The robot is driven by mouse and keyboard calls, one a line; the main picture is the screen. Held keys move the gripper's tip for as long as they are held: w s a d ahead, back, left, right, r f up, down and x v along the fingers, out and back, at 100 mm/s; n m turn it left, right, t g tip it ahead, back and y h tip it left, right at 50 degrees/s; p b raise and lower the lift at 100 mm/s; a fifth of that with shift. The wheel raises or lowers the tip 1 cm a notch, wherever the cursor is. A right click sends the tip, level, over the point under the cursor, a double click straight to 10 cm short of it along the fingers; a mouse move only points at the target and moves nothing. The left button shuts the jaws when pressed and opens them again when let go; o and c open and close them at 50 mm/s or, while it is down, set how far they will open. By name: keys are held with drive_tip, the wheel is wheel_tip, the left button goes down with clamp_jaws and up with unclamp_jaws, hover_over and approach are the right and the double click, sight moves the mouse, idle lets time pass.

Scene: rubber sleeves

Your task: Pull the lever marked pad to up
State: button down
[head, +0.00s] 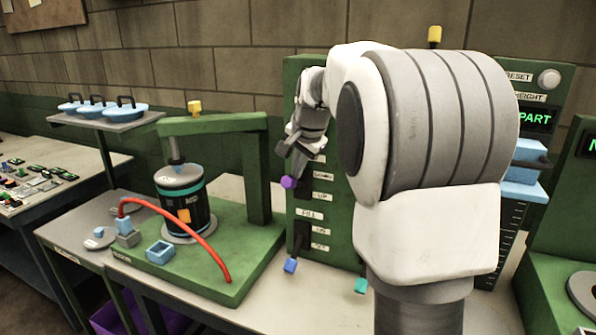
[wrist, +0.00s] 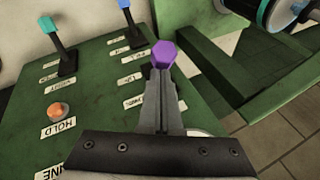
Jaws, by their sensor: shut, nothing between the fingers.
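A lever with a purple knob (head: 289,182) sticks out of the upper left of the green panel (head: 340,240). Labels reading DOWN (head: 323,176) and UP (head: 321,196) are beside its slot, DOWN above UP. Its name label is too obscured to read. My gripper (head: 283,152) is shut and empty, just above the purple knob. In the wrist view the purple knob (wrist: 165,54) shows just past the shut fingertips (wrist: 160,70). I cannot tell whether they touch. The fingers hide the lever's shaft there.
A blue-knobbed lever (head: 290,265) hangs below, with a teal-knobbed lever (head: 361,285) to its right. An orange button (wrist: 58,110) marked HOLD shows in the wrist view. A green press stand (head: 257,170) with a dark cylinder (head: 182,205) and red hose (head: 200,240) stands left. My arm hides much of the panel.

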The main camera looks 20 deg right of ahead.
drive_tip(key=shift+a+f+b, duration=0.1)
drive_tip(key=shift+f+b, duration=0.15)
drive_tip(key=shift+b, duration=0.1)
drive_tip(key=f+b, duration=0.1)
drive_tip(key=b, duration=0.1)
drive_tip(key=s+a+f+t+h+b, duration=0.1)
drive_tip(key=b, duration=0.2)
drive_tip(key=shift+b, duration=0.35)
wheel_tip(320, 180, down, 6)
drive_tip(key=s+a+n+t+h+b, duration=0.1)
drive_tip(key=t+h+b, duration=0.1)
drive_tip(key=b, duration=1.3)
drive_tip(key=shift+s+a+t+h+b, duration=0.25)
drive_tip(key=shift+s+t+h+b, duration=0.1)
drive_tip(key=shift+t, duration=0.15)
drive_tip(key=shift+r, duration=0.2)
drive_tip(key=shift+r+p, duration=0.5)
drive_tip(key=shift+r, duration=0.15)
drive_tip(key=shift+r, duration=0.15)
